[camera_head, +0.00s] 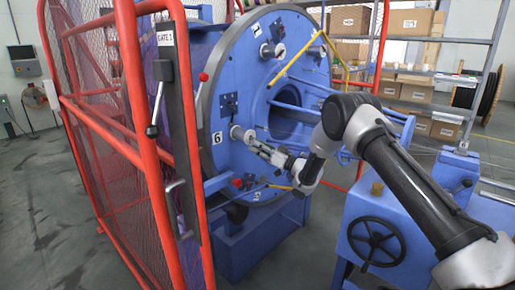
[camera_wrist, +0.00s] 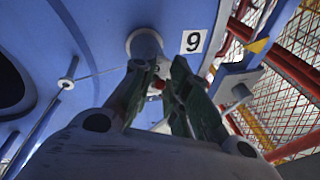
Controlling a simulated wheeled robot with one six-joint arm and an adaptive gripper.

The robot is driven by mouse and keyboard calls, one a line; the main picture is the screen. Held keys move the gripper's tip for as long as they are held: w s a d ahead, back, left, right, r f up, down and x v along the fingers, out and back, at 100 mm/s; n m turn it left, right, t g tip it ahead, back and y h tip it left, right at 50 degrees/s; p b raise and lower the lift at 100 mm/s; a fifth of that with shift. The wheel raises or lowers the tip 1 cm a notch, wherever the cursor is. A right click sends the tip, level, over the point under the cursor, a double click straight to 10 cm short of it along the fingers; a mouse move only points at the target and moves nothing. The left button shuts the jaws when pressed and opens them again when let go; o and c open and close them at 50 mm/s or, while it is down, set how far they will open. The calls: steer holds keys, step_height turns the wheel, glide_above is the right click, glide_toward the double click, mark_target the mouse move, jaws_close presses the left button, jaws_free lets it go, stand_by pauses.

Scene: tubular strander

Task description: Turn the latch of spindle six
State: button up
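The spindle with the label six is on the face of the big blue disc; its white label (camera_head: 216,138) reads 6. The round grey spindle end (camera_head: 238,132) is beside the label. In the wrist view the label (camera_wrist: 193,41) looks upside down, next to the grey spindle end (camera_wrist: 144,43). My gripper (camera_head: 256,146) reaches in from the right, its fingertips at the spindle. In the wrist view the dark green fingers of my gripper (camera_wrist: 162,72) stand apart just in front of the spindle end. A small grey and red part shows between them. The latch is mostly hidden, and contact is unclear.
A red mesh guard (camera_head: 130,130) with a gate post stands left of the disc. A blue stand with a black handwheel (camera_head: 376,241) is below my arm. Blue bars (camera_head: 370,112) jut from the disc centre. Shelves with boxes (camera_head: 410,60) stand behind.

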steer(key=shift+o, duration=0.6)
steer(key=v, duration=1.2)
